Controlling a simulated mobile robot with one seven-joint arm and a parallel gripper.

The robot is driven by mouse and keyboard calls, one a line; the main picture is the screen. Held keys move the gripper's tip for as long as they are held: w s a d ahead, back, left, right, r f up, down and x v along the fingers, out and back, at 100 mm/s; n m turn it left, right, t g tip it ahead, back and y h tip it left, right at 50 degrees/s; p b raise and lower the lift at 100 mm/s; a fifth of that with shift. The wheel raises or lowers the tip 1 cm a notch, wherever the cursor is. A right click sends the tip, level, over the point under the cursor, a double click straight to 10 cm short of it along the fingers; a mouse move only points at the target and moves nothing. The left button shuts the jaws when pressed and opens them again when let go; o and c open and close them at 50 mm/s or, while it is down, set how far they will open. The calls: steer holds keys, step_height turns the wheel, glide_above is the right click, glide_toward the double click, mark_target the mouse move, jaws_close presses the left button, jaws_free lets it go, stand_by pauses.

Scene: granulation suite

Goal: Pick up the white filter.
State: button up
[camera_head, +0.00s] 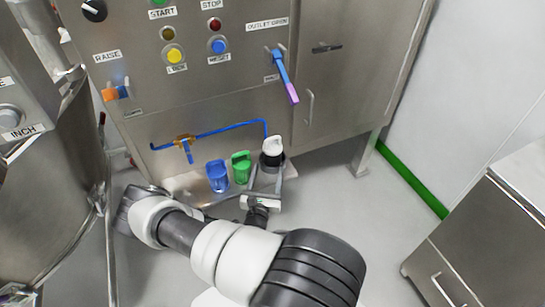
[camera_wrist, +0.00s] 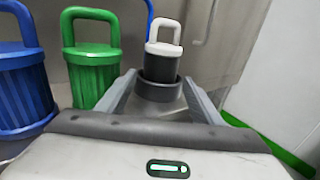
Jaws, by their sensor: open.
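The white filter (camera_head: 273,146) has a white top with a loop handle and stands upright at the right end of a row of filters. In the wrist view its white handle (camera_wrist: 164,38) sits above a dark cylindrical body, whose lower part is in a dark round collar (camera_wrist: 160,90). My gripper (camera_head: 268,172) is open, with one finger on each side of the collar. In the wrist view the fingers of my gripper (camera_wrist: 160,84) flank the collar below the white handle. I cannot tell whether they touch it.
A green filter (camera_head: 241,168) and a blue filter (camera_head: 217,175) stand close on the left. The steel cabinet (camera_head: 220,110) with buttons rises behind, with a blue pipe (camera_head: 230,128) and a purple-tipped lever (camera_head: 286,78). Open floor (camera_head: 340,215) lies to the right.

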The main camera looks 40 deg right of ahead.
mark_target(271, 160)
steer(key=shift+r+b+x, duration=0.2)
steer(key=shift+b+x, duration=0.1)
steer(key=shift+x, duration=0.8)
steer(key=shift+r+b+x, duration=0.15)
steer(key=shift+b+x, duration=0.2)
steer(key=shift+x, duration=0.75)
steer(key=shift+r+b+x, duration=0.2)
steer(key=shift+b+x, duration=0.1)
steer(key=shift+x, duration=0.85)
steer(key=c, duration=0.8)
